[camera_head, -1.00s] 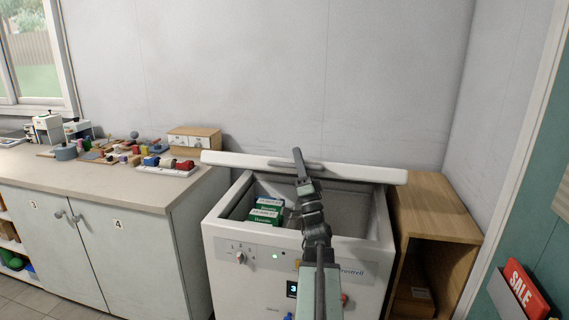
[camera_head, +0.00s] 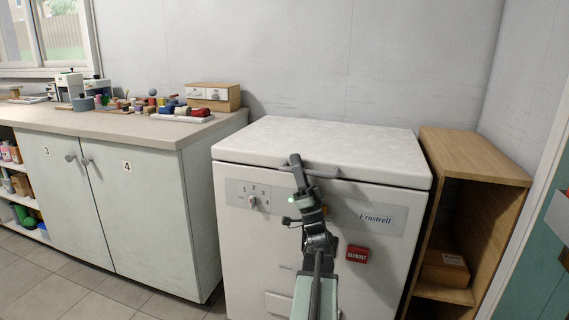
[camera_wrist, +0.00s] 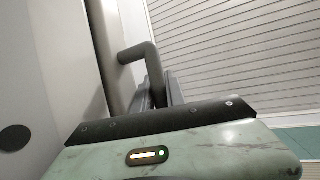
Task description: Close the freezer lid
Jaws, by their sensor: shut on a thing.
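The white freezer (camera_head: 318,255) stands in the middle of the head view. Its white lid (camera_head: 330,138) lies flat across the top, down on the body with a thin seam along the front. A grey bar handle (camera_head: 326,173) runs along the lid's front edge. My gripper (camera_head: 296,163) is at the left part of this handle and is shut on it. The wrist view shows a bent grey bar (camera_wrist: 143,52) reaching to the jaws (camera_wrist: 160,92). The freezer's inside and the green boxes are hidden under the lid.
A wooden shelf unit (camera_head: 475,160) stands close on the freezer's right, with a box (camera_head: 445,269) inside. A counter (camera_head: 130,125) with cabinet doors is on the left, bearing spools and a small drawer box (camera_head: 214,97). Tiled floor is free at front left.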

